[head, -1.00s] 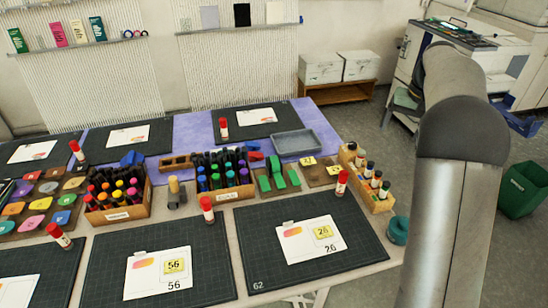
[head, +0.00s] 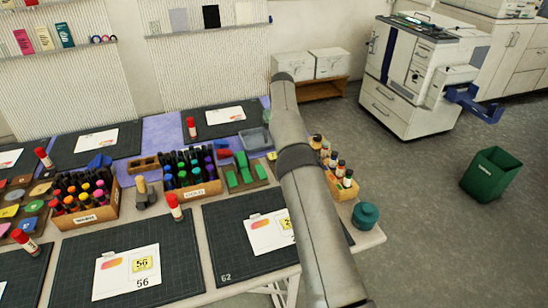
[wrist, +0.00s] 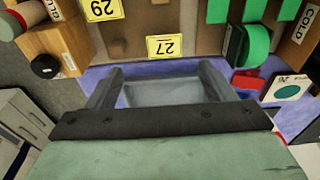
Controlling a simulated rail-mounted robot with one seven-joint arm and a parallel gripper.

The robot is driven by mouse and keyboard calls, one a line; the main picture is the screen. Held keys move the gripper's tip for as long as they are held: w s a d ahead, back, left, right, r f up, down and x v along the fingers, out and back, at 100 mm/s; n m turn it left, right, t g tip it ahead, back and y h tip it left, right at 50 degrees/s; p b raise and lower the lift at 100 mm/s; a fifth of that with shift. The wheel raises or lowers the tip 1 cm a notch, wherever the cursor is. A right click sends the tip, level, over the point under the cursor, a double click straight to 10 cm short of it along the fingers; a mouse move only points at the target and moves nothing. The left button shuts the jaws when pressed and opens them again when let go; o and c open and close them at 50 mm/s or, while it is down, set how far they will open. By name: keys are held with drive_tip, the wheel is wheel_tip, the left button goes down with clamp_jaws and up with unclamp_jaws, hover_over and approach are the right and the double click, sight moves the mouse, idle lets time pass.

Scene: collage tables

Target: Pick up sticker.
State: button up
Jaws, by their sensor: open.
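In the wrist view, a yellow sticker marked 27 (wrist: 164,47) lies on a brown board (wrist: 132,42). My gripper (wrist: 159,82) is open and empty. Its fingertips are apart from sticker 27, which appears just above the gap between them. In the head view my arm hides most of the board, and only a small yellow bit of one sticker (head: 271,156) shows. My gripper cannot be made out there.
A grey tray (wrist: 168,94) on the purple surface shows between the fingers. Wooden marker boxes (head: 193,191), green blocks (head: 232,180) and a bottle rack (head: 343,191) stand nearby.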

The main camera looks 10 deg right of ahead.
drive_tip(key=f, duration=0.3)
drive_tip(key=shift+w, duration=0.2)
drive_tip(key=f, duration=0.1)
drive_tip(key=f+p, duration=0.1)
drive_tip(key=f, duration=0.1)
drive_tip(key=w+a+f+p, duration=0.1)
drive_tip(key=shift+f, duration=0.7)
drive_tip(key=shift+f+b, duration=0.25)
drive_tip(key=shift+b, duration=0.15)
drive_tip(key=c, duration=1)
